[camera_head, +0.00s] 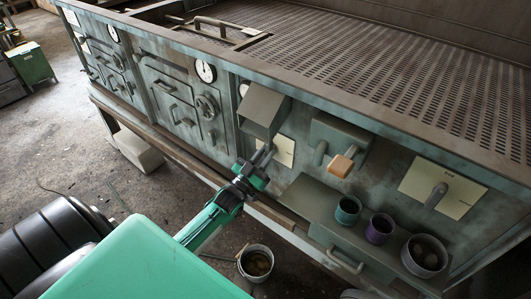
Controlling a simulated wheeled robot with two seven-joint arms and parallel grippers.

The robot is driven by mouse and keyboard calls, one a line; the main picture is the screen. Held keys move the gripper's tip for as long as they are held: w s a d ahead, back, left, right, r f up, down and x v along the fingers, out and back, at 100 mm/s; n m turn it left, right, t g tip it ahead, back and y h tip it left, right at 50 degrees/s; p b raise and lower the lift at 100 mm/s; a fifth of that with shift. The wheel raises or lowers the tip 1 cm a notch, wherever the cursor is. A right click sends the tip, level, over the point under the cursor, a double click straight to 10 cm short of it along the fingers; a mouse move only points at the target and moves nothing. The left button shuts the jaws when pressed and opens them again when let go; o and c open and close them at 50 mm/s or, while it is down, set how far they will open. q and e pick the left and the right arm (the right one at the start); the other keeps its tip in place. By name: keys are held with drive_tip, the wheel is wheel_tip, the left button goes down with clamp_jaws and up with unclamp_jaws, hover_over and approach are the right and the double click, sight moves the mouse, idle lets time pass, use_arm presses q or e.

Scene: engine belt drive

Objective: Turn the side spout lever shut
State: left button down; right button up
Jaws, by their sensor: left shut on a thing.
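My left gripper (262,161) reaches up from below to the machine's front, just under a grey slanted spout (264,110). It is shut at a small lever in front of a cream plate (286,150); the fingers mostly hide the lever, so its angle cannot be told. Farther right, a green box (338,135) carries a lever with an orange-tan grip (343,163). Another grey lever (436,195) sits on a second cream plate (458,194). My right gripper is not in view.
A teal cup (348,210), a purple cup (380,229) and a grey pot (425,257) stand on the ledge at right. A bucket (256,263) stands on the floor below. Gauges, a handwheel (207,106) and drawer doors line the front at left.

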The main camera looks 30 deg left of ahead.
use_arm(q)
drive_tip(key=shift+f, duration=0.1)
idle(0.4)
drive_tip(key=c, duration=1.3)
unclamp_jaws()
drive_tip(key=b+v, duration=0.2)
drive_tip(key=v, duration=1.1)
drive_tip(key=shift+s, duration=0.45)
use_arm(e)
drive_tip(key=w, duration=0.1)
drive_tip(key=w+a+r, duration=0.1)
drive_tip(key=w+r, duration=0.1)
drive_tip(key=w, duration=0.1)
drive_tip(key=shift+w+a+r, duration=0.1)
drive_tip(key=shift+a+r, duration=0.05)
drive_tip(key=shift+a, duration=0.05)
